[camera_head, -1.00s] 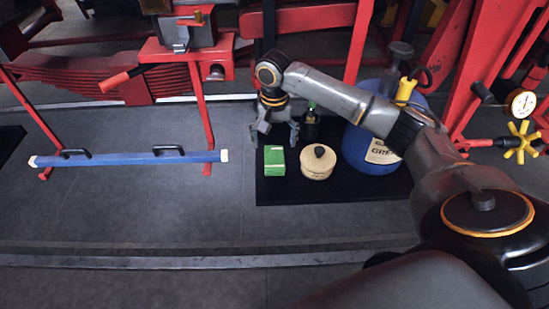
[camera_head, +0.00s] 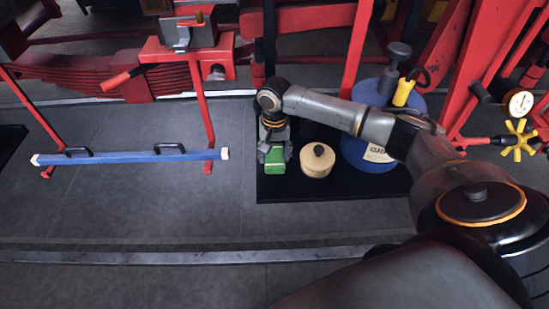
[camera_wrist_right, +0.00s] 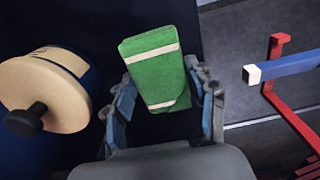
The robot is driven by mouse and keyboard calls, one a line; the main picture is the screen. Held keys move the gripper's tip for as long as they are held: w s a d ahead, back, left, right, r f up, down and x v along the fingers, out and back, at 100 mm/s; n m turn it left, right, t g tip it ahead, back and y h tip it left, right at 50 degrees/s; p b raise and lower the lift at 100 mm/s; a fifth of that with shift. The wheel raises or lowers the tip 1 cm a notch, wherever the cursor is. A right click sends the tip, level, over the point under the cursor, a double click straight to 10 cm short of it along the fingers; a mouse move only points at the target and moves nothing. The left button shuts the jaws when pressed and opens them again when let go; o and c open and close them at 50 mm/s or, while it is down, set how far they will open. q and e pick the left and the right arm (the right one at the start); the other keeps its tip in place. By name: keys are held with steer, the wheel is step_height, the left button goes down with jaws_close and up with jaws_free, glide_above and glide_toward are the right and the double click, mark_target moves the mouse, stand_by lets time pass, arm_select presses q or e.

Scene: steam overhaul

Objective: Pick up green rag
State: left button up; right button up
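The green rag (camera_head: 275,167) is a folded block with pale stripes, lying on the black mat (camera_head: 330,192). My right gripper (camera_head: 275,150) is right above it and hides its far part in the head view. In the right wrist view the rag (camera_wrist_right: 158,68) lies between the two fingers of my right gripper (camera_wrist_right: 165,98). The fingers are spread, one on each side, with a gap at least on the left, so the gripper is open. My left gripper is not in view.
A round cream tin (camera_head: 317,162) with a dark knob stands just right of the rag. A blue drum (camera_head: 362,155) stands further right. A blue bar (camera_head: 130,158) and a red stand (camera_head: 205,115) are at left. The floor in front is clear.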

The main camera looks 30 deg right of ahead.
steer(key=c, duration=0.3)
steer(key=shift+r, duration=0.1)
steer(key=shift+r+b, duration=0.45)
steer(key=shift+r, duration=0.15)
steer(key=s+a+r, duration=0.1)
steer(key=r, duration=0.1)
steer(key=s+a+r+b, duration=0.1)
steer(key=r, duration=0.1)
steer(key=s+a+r, duration=0.1)
steer(key=r, duration=0.1)
steer(key=shift+r, duration=0.3)
steer(key=s+a+r+b, duration=0.1)
steer(key=s+a+r, duration=0.4)
steer(key=s+a, duration=0.1)
steer(key=shift+s+a, duration=0.2)
steer(key=shift+s, duration=0.55)
